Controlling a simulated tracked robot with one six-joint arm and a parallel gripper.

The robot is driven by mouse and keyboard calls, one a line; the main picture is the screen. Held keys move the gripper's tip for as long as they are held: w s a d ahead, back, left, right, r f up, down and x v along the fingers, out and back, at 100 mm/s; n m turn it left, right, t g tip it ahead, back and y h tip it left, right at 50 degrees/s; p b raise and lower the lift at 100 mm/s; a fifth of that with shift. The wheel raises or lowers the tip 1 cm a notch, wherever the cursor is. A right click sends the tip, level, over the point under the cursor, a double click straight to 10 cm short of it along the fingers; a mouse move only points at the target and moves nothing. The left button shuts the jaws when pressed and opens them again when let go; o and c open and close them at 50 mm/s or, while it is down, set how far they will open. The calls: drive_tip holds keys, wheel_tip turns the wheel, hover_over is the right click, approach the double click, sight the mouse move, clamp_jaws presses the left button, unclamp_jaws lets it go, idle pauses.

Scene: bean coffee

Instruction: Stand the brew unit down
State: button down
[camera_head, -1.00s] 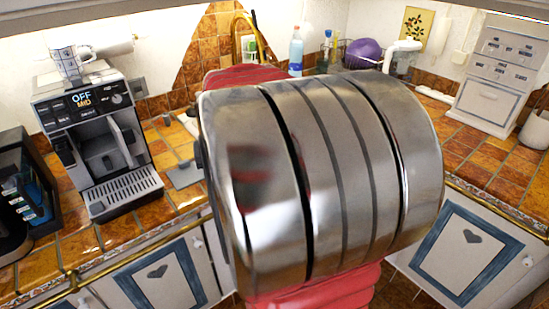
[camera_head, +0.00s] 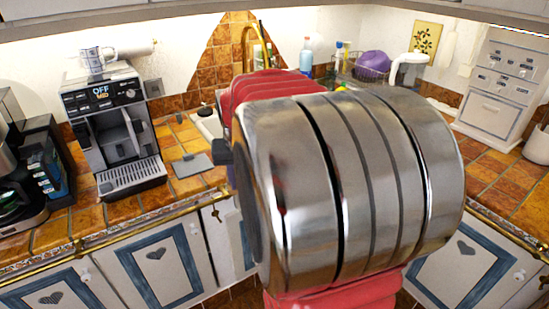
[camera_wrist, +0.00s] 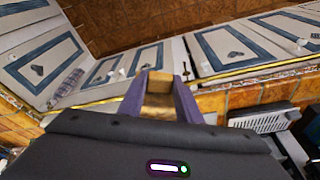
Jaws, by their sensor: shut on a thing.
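The coffee machine (camera_head: 115,125) stands on the tiled counter at left in the head view, its display reading OFF and MID. A dark grey part with an upright lever-like piece shows in its front recess (camera_head: 125,140). The machine's grate (camera_wrist: 263,122) shows at right in the wrist view. The gripper is apart from the machine. In the head view my arm hides most of the gripper.
A black coffee maker (camera_head: 20,180) stands at far left. A brass rail (camera_head: 100,238) runs along the counter edge. A white cabinet-like unit (camera_head: 500,85) stands at right.

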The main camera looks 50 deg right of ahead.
drive_tip(key=w+a+r+n, duration=0.1)
drive_tip(key=w+a+n, duration=0.1)
drive_tip(key=w+a, duration=0.8)
drive_tip(key=w+a+r+n+y, duration=0.1)
drive_tip(key=w+a+n, duration=0.2)
drive_tip(key=w+a, duration=0.8)
drive_tip(key=a, duration=0.6)
drive_tip(key=shift+w+r, duration=0.15)
drive_tip(key=shift+r, duration=0.15)
drive_tip(key=shift+a, duration=0.1)
